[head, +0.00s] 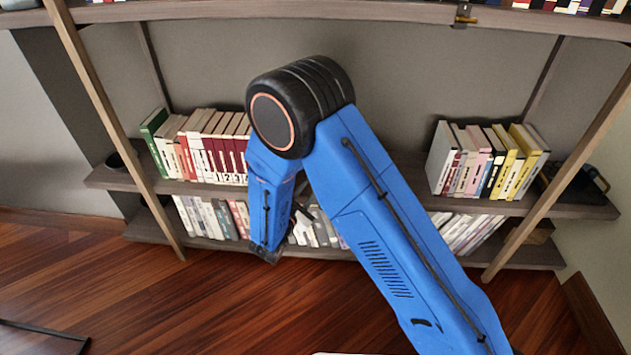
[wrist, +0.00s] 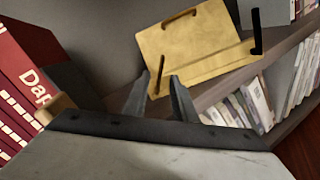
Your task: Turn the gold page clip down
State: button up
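A gold-coloured board like a book stand (wrist: 205,45) shows in the wrist view, leaning back on a shelf, with a ledge along its lower edge. A thin brownish-gold clip (wrist: 160,74) stands up at the ledge's left end. A black clip (wrist: 256,30) stands up at its right end. My gripper (wrist: 159,80) is open, its two dark fingers apart. The gold clip shows in the gap between the fingertips; I cannot tell whether they touch it. In the head view my blue arm hides the stand and both clips.
Red books (wrist: 22,85) stand close at the left of the wrist view. Pale books (wrist: 240,105) fill the shelf below the stand. The head view shows book rows at left (head: 205,145) and right (head: 485,160), with slanted wooden posts (head: 115,125) in front.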

jog(key=shift+x, duration=1.9)
grip_shut()
